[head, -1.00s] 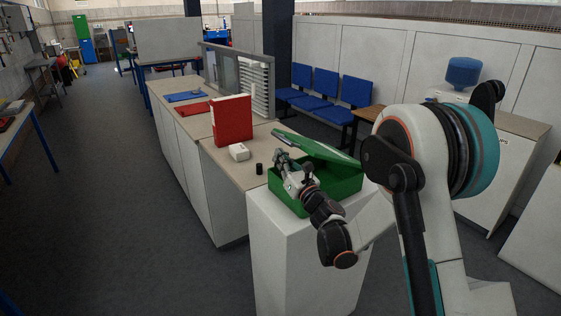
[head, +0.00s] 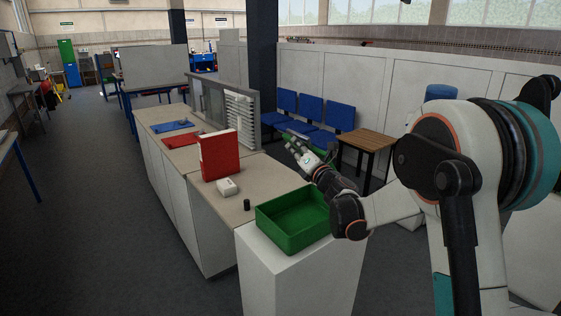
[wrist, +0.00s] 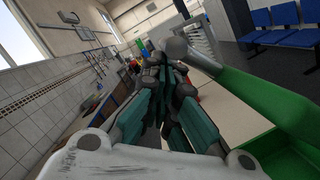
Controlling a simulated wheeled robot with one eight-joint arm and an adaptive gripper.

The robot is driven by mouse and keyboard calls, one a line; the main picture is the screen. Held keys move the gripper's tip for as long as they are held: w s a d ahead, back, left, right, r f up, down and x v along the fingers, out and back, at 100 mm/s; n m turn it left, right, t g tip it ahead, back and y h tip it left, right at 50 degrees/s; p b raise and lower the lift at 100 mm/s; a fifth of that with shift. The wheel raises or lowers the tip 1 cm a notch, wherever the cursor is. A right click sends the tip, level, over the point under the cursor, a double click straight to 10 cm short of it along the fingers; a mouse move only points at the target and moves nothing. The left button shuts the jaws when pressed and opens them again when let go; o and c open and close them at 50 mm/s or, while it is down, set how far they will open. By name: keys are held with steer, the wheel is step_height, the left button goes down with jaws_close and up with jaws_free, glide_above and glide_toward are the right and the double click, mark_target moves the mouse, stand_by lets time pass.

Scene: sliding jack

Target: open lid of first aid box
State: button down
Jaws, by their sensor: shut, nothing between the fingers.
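The green first aid box (head: 292,230) stands on a white pedestal, and its inside is exposed and looks empty. Its green lid (head: 299,127) is swung up and back at the far right side, mostly hidden behind my gripper and wrist. The wrist view shows the lid (wrist: 240,97) as a green panel to the right of my fingers, with part of the box (wrist: 290,158) below it. My gripper (head: 290,138) is shut and empty, raised above the box's far right side beside the lid. I cannot tell whether it touches the lid.
The white pedestal (head: 287,279) adjoins a long counter. A red binder (head: 219,156), a white block (head: 228,187) and a black cylinder (head: 247,204) stand on the counter. Blue chairs (head: 310,109) and a wooden table (head: 369,139) are behind. Floor at the left is clear.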

steer(key=w+d+r+m, duration=0.1)
steer(key=d, duration=0.1)
steer(key=w+d+r+p, duration=0.1)
steer(key=w+d+r, duration=0.1)
steer(key=w+d+r+m, duration=0.1)
steer(key=w+d+r, duration=0.1)
steer(key=d, duration=0.1)
steer(key=shift+d+m+h+p, duration=0.1)
steer(key=shift+m+h+p, duration=0.2)
steer(key=shift+p, duration=0.1)
steer(key=shift+w+d+r, duration=0.1)
steer(key=shift+w+d, duration=0.1)
steer(key=shift+d, duration=0.2)
